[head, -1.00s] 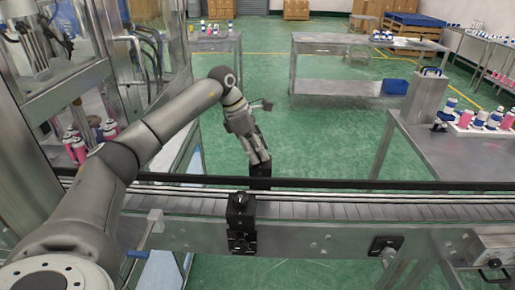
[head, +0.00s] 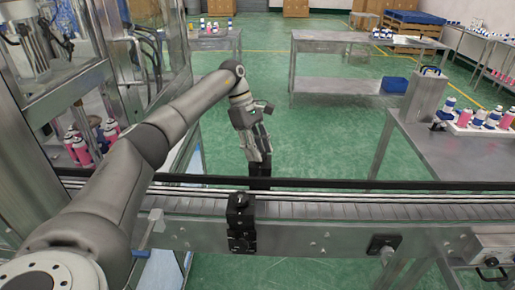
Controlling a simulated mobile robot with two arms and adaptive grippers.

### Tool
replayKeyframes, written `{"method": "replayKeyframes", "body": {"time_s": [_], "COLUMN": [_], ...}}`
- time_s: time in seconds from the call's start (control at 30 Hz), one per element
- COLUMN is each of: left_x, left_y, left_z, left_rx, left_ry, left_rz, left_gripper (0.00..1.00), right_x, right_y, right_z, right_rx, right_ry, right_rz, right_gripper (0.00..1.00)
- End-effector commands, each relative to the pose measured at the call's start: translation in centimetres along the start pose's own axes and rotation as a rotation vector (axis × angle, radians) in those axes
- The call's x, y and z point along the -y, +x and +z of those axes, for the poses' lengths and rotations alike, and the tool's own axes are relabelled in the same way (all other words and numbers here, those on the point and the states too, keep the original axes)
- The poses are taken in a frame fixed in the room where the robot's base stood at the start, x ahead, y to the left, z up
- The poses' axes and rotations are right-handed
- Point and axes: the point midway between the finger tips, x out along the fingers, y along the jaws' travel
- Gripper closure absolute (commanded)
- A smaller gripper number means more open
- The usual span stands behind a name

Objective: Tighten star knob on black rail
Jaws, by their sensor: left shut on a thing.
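The black rail (head: 330,184) runs left to right along the far side of the conveyor. A black bracket (head: 259,170) stands on its far side, left of the middle of the view. My left gripper (head: 259,158) points down onto the top of this bracket, with its fingers shut on the star knob there. The knob itself is hidden by the fingers and too small to make out. My right gripper is not in view.
A black clamp block (head: 240,215) is fixed to the near side of the conveyor (head: 350,211). A glass-walled machine frame (head: 85,80) stands at the left. A metal table (head: 450,150) with cans is at the right.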

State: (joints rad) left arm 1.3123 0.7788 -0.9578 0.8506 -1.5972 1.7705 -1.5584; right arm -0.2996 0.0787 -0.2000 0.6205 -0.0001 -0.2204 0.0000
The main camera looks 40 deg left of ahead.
Motion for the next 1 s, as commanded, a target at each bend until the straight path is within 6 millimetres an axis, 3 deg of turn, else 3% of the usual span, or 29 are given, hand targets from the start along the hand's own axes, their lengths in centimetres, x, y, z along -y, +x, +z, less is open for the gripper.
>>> {"method": "replayKeyframes", "body": {"time_s": [0.47,0.5,0.63,1.0], "left_x": [-0.10,-0.10,-0.08,-0.06], "left_y": [-0.12,-0.11,-0.09,-0.26], "left_z": [0.10,0.10,0.08,0.03], "left_rx": [0.000,0.000,0.000,0.000], "left_ry": [0.017,0.017,0.016,0.014], "left_rz": [-0.002,-0.002,-0.003,-0.004], "left_gripper": [0.87,0.61,0.44,0.42], "right_x": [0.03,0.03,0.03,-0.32], "right_y": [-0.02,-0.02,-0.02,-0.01], "right_z": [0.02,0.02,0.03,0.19], "right_rx": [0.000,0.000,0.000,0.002], "right_ry": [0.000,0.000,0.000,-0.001], "right_rz": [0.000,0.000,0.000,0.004], "right_gripper": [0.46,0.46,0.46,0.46]}}
